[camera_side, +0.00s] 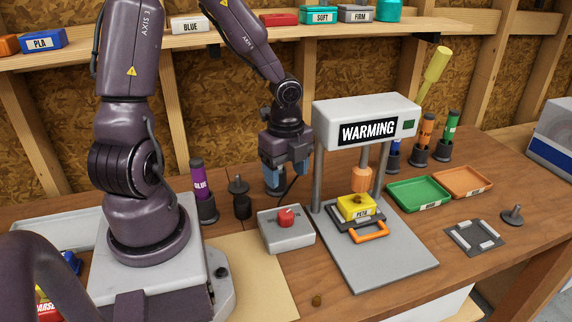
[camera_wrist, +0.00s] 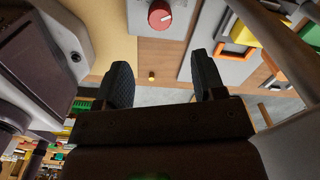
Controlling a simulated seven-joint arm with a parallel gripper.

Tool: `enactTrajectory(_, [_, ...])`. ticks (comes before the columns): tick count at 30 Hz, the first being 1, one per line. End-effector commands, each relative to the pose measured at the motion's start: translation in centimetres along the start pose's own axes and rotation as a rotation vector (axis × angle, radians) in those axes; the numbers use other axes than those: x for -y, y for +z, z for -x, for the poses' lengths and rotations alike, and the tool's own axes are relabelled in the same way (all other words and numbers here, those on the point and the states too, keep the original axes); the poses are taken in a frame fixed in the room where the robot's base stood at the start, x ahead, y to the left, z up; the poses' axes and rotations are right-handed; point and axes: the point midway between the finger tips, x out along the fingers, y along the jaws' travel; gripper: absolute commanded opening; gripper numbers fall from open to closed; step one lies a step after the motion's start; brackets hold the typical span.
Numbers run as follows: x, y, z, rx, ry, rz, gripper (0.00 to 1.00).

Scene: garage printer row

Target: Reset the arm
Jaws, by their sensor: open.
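My gripper (camera_side: 284,180) hangs over the bench behind the grey box with the red knob, to the left of the press. In the wrist view its two dark fingers (camera_wrist: 163,80) stand apart with nothing between them. The press (camera_side: 368,128) has a white head marked WARMING and grey posts. A yellow block (camera_side: 356,206) labelled PETG sits on the press's dark plate, under the orange ram. An orange handle (camera_side: 371,232) sticks out in front of it. The red knob (camera_side: 286,215) on the grey box also shows in the wrist view (camera_wrist: 159,15).
A purple tube marked GLUE (camera_side: 199,181) and a dark peg (camera_side: 238,190) stand left of my gripper. A green tray (camera_side: 420,193) and an orange tray (camera_side: 462,181) lie right of the press. A shelf with coloured boxes (camera_side: 318,15) runs above.

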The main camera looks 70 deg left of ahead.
Motion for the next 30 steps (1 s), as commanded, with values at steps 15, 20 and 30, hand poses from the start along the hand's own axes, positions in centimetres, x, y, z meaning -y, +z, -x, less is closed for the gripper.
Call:
enactTrajectory(15, [0.0, -0.1, 1.4, -0.001, 0.0, 0.0, 0.63])
enactTrajectory(20, [-0.2, 0.0, 1.4, 0.0, 0.012, 0.103, 0.63])
enactTrajectory(30, [-3.2, 1.6, 4.3, 0.118, 0.023, 0.841, 0.63])
